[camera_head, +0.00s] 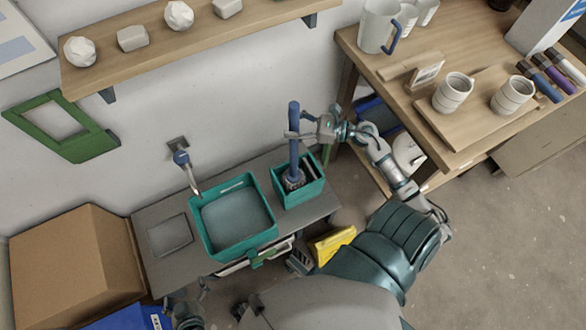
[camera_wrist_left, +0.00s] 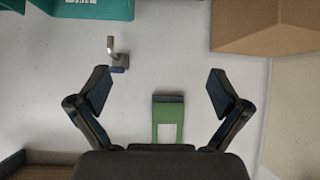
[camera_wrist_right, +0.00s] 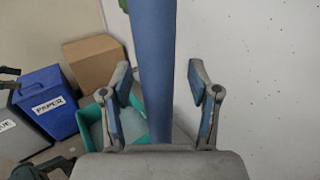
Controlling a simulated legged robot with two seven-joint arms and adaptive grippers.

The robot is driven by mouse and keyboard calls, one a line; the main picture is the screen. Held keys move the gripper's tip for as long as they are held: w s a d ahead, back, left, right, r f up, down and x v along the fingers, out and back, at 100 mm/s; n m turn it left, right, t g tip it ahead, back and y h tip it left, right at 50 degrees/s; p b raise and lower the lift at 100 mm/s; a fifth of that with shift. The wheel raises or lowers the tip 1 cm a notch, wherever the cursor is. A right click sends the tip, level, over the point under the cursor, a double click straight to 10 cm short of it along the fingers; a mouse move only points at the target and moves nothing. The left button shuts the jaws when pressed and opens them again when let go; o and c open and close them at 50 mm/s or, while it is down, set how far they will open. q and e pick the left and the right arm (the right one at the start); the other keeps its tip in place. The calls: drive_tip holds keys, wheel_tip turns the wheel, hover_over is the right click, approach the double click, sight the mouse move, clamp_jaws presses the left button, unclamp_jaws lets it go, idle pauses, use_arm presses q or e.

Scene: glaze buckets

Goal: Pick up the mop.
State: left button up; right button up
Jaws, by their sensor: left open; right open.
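The mop (camera_head: 294,138) has a blue handle and stands nearly upright in a small teal bucket (camera_head: 312,190), its head down inside the bucket. My right gripper (camera_head: 304,134) is at the upper part of the handle. In the right wrist view the mop handle (camera_wrist_right: 155,70) passes between the spread fingers of my right gripper (camera_wrist_right: 159,68), with a visible gap to the right finger. My left gripper (camera_wrist_left: 159,78) is open and empty in the left wrist view, facing the wall, away from the mop.
A larger teal basin (camera_head: 240,247) stands left of the bucket on the grey bench (camera_head: 160,265), below a tap (camera_head: 182,160). A cardboard box (camera_head: 75,260) is at the left. A wooden table (camera_head: 455,150) with cups is at the right. A wall shelf (camera_head: 195,45) hangs above.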

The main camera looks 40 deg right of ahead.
drive_tip(key=shift+d, duration=0.2)
drive_tip(key=shift+a, duration=0.2)
drive_tip(key=c, duration=0.7)
drive_tip(key=shift+a, duration=0.2)
clamp_jaws()
drive_tip(key=shift+r, duration=0.1)
drive_tip(key=shift+d, duration=0.1)
